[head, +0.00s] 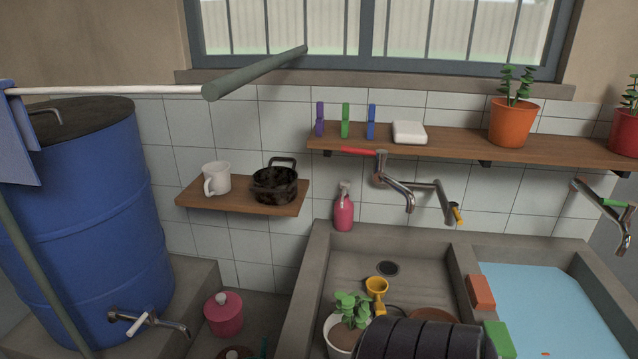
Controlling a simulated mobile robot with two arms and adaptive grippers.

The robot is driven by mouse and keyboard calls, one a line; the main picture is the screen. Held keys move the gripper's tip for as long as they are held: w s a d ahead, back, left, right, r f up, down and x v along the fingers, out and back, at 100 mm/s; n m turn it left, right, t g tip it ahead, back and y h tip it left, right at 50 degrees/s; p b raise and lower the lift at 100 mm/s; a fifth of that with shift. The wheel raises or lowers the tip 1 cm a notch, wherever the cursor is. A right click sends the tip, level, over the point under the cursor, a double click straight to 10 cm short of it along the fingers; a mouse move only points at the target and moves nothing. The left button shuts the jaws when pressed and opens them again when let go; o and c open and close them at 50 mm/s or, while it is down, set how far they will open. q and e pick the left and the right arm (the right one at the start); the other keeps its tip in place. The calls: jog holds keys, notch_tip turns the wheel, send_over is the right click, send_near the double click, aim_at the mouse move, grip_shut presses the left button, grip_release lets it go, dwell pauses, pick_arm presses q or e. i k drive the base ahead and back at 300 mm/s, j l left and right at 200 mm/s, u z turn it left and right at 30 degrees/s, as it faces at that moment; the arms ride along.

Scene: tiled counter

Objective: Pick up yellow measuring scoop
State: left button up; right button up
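A small yellow cup-shaped thing (376,289), which looks like the yellow measuring scoop, is in the left basin of the concrete sink (312,275). It stands just behind a potted plant, near the drain.
A white pot with a green plant (351,309) and a black ribbed object (420,340) crowd the front of the basin. Taps (400,190) hang above. An orange block (481,291) sits on the divider beside the water-filled basin (545,305). A blue barrel (90,220) stands left.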

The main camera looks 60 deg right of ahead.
aim_at(377, 286)
jog(key=z, duration=2.45)
